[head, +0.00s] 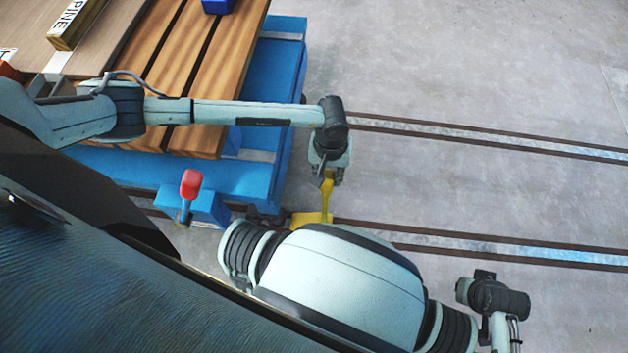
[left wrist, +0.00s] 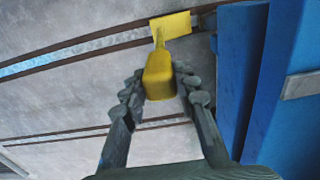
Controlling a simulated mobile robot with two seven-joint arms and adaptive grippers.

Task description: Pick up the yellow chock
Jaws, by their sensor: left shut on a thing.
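The yellow chock (head: 310,218) sits low by the near floor rail, beside the blue cart's right end. A thin yellow handle rises from its block. My left gripper (head: 327,178) is above it, shut on the top of the handle. In the left wrist view the two fingers of my left gripper (left wrist: 158,88) close on both sides of the handle's thick yellow grip, and the chock's flat yellow block (left wrist: 171,25) shows beyond it at the rail. Part of the block is hidden behind my other arm in the head view. I cannot tell whether the block touches the rail.
The blue cart (head: 270,110) carries wooden planks (head: 215,75) and a labelled block (head: 75,22). A red-topped lever (head: 190,184) stands at the cart's near side. Two floor rails (head: 480,138) run right. The grey floor (head: 460,60) at the right is clear.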

